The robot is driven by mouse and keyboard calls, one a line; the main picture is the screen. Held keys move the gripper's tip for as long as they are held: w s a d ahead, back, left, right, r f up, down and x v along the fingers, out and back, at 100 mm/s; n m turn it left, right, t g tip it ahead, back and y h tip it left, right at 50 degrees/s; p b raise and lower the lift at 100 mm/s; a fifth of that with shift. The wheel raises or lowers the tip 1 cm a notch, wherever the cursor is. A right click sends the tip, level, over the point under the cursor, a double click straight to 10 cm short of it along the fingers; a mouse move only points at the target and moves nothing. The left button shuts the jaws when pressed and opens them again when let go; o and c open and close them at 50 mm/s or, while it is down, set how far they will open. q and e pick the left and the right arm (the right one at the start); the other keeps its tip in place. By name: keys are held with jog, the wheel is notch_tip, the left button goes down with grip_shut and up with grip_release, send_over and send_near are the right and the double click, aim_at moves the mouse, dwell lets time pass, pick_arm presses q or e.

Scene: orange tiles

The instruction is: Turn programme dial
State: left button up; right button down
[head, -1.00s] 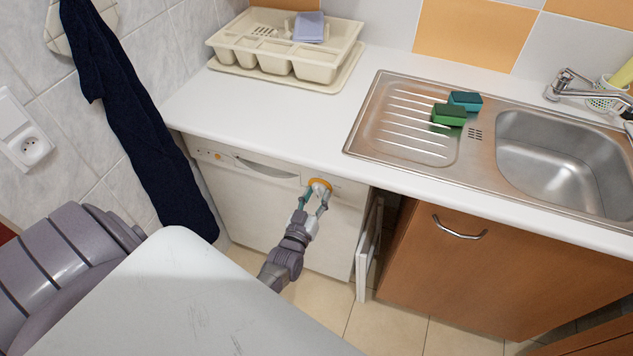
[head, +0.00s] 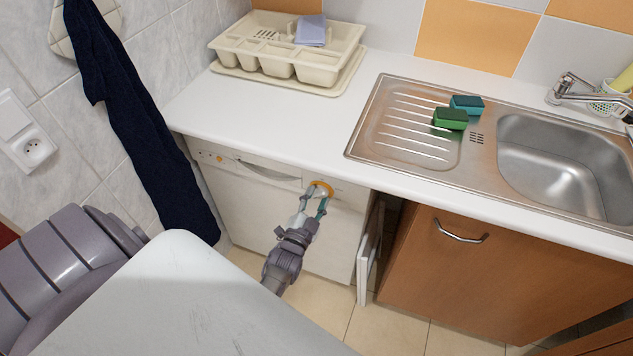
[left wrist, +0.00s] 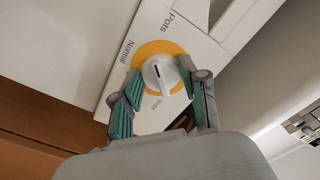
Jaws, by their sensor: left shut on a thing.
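The programme dial (left wrist: 160,77) is a white knob with a dark pointer mark, set in an orange ring on the white dishwasher front. In the head view the dial's orange ring (head: 324,186) shows at the right of the dishwasher's panel. My left gripper (left wrist: 161,80) is shut on the dial, with one teal finger on each side; it also shows in the head view (head: 317,194). My right gripper is not in view.
The white worktop (head: 270,130) overhangs the dishwasher (head: 250,215). A white open panel (head: 366,262) stands beside the dishwasher at the right, near the brown cupboard (head: 455,270). A dark towel (head: 140,125) hangs at the left.

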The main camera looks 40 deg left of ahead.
pick_arm(q)
jog(key=shift+m, duration=1.6)
jog(key=shift+m+b, duration=0.3)
jog(key=o, duration=1.1)
jog(key=shift+s, duration=0.1)
jog(key=v, duration=0.7)
jog(key=shift+s, duration=0.15)
